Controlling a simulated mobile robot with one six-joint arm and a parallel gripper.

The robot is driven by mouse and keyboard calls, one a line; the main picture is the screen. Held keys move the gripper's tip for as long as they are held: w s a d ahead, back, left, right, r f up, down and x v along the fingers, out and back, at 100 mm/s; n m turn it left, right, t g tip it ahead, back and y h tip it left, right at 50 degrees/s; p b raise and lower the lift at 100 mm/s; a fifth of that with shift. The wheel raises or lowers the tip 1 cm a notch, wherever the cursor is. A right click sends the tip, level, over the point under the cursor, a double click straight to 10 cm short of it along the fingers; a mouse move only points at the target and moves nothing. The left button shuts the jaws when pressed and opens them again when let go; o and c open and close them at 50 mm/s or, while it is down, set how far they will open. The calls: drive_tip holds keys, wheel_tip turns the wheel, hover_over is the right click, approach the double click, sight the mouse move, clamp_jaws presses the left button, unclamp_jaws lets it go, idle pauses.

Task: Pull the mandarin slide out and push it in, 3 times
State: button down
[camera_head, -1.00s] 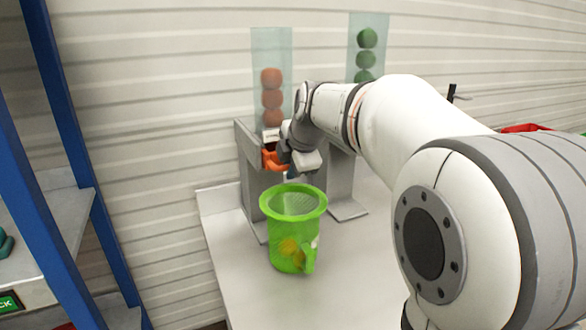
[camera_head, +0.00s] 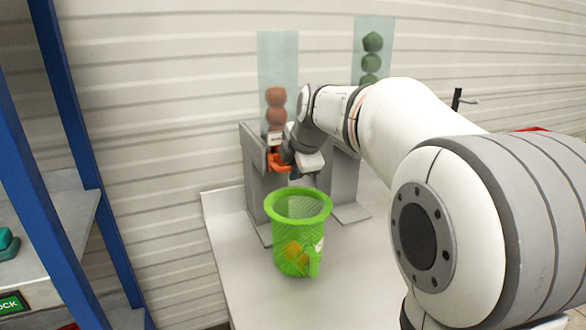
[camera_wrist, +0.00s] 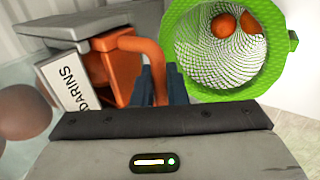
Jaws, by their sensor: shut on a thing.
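The orange mandarin slide (camera_head: 278,162) sits low in the grey dispenser (camera_head: 256,165) under a clear tube (camera_head: 278,62) of mandarins (camera_head: 276,106). In the wrist view the orange slide (camera_wrist: 140,70) shows with its bent handle, beside a white label partly reading "DARINS" (camera_wrist: 62,83). My gripper (camera_wrist: 165,85) is shut on the handle; its dark blue fingers are close around it. My gripper also shows at the slide in the head view (camera_head: 292,160). How far out the slide is cannot be clearly told.
A green net basket (camera_head: 298,205) stands on the grey table (camera_head: 235,270) in front of the dispenser, with two mandarins (camera_wrist: 223,24) visible inside. A second tube with green fruit (camera_head: 372,62) stands at the right, partly behind my arm. A blue-framed shelf (camera_head: 75,110) is at the left.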

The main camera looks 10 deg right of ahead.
drive_tip(key=shift+s+d+r+b, duration=0.1)
drive_tip(key=shift+s+d+b, duration=0.45)
drive_tip(key=shift+s, duration=1.05)
drive_tip(key=shift+s+d+r+b, duration=0.1)
drive_tip(key=shift+s+b, duration=0.8)
drive_tip(key=shift+s, duration=0.7)
drive_tip(key=shift+s+d+b, duration=0.35)
drive_tip(key=shift+s+b, duration=0.35)
drive_tip(key=shift+s, duration=0.9)
drive_tip(key=shift+w, duration=0.15)
drive_tip(key=w+p, duration=0.1)
drive_tip(key=w, duration=0.2)
drive_tip(key=w+a+p, duration=0.1)
drive_tip(key=w, duration=0.2)
drive_tip(key=w+a+p, duration=0.1)
drive_tip(key=w, duration=0.3)
drive_tip(key=c, duration=1.6)
unclamp_jaws()
drive_tip(key=shift+s, duration=0.15)
drive_tip(key=shift+o, duration=1)
drive_tip(key=shift+f, duration=0.1)
